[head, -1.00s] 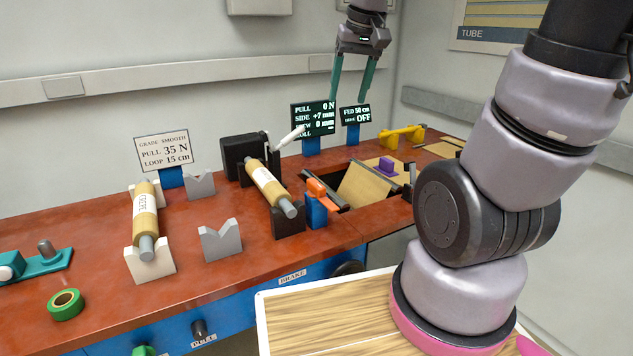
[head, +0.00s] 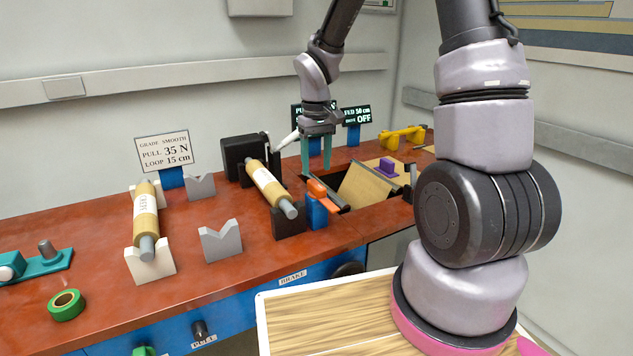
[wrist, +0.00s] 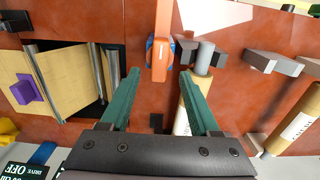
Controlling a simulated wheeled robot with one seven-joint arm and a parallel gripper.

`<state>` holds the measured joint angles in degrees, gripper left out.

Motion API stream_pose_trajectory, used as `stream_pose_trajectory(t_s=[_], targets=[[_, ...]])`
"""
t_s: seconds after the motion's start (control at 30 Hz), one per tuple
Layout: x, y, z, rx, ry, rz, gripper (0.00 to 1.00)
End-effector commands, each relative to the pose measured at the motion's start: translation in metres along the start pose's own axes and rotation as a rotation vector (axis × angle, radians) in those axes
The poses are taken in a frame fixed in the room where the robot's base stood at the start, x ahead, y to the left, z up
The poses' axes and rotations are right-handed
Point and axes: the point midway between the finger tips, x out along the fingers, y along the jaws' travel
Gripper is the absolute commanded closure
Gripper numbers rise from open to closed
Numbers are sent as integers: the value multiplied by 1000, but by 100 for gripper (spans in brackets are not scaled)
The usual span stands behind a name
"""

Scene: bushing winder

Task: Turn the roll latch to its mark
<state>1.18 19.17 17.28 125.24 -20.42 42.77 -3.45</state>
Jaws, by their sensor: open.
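An orange lever (head: 322,190) sits on a blue post (head: 317,212) beside the dark front support of the middle roll (head: 264,183). I take this lever for the roll latch; its mark cannot be made out. My gripper (head: 316,172) is open and empty, pointing down above and behind the lever. In the wrist view the lever (wrist: 161,45) lies ahead of the gap between the green fingertips (wrist: 160,76), apparently untouched. The right finger overlaps the roll (wrist: 184,120) in that picture. A white lever (head: 287,140) stands by the black housing.
A black housing (head: 240,157) stands behind the middle roll. A recess with a tan sheet (head: 367,192) and a purple block (head: 387,167) is at right. Another roll (head: 146,212) rests in pale supports at left. Display panels (head: 356,116) stand behind my gripper.

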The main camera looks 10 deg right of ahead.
Motion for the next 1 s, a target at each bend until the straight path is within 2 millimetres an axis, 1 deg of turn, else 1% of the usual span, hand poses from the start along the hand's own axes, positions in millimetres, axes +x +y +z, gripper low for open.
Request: stream_pose_trajectory(t_s=[0.03,0.1,0.2,0.3,0.43,0.7,0.77,0.8,0.87,1.0], targets=[[12,0,1,-1,-6,-1,38],[24,0,1,0,-4,-1,38],[38,0,0,0,-3,0,38],[48,0,0,0,-2,0,38],[55,0,0,0,0,0,38],[56,0,0,1,1,0,38],[56,0,0,1,1,0,60],[56,0,0,1,1,0,76],[56,0,0,1,1,0,99],[56,0,0,1,1,0,100]])
